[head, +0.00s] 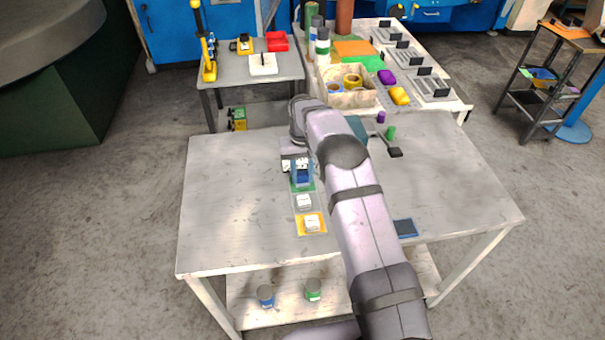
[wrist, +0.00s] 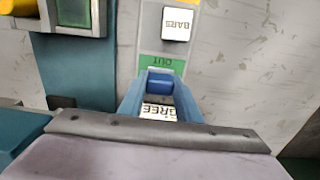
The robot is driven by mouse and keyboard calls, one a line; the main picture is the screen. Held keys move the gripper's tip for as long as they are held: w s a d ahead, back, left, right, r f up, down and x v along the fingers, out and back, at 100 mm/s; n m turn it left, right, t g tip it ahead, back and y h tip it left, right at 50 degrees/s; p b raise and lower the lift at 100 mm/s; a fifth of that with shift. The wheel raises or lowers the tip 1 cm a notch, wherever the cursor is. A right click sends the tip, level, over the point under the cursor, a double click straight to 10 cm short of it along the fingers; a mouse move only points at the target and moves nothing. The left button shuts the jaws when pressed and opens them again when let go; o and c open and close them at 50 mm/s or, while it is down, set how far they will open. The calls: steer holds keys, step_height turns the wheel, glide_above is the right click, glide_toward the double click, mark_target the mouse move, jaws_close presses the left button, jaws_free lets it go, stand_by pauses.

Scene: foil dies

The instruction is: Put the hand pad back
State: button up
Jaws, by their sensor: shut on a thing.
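My gripper (head: 302,176) is over the column of coloured mats near the middle of the table. It is shut on a small blue block (wrist: 160,82), which looks like the hand pad; the block also shows in the head view (head: 302,179). In the wrist view its light blue fingers stand either side of the block, beside the green "OUT" mat (wrist: 150,63). A white die with black letters "GREE" (wrist: 158,111) shows between the fingers, partly hidden. I cannot tell whether the block touches anything below.
A white "BARS" die (wrist: 178,23) sits on a grey mat beyond the green one. Another white die (head: 312,223) sits on a yellow mat (head: 301,231). A teal machine (wrist: 75,60) stands close to my gripper. The table's left part (head: 230,205) is clear.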

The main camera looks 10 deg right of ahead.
mark_target(303, 174)
steer(key=o, duration=0.9)
steer(key=shift+f, duration=0.1)
step_height(303, 174, up, 12)
steer(key=b, duration=0.3)
steer(key=shift+r, duration=0.2)
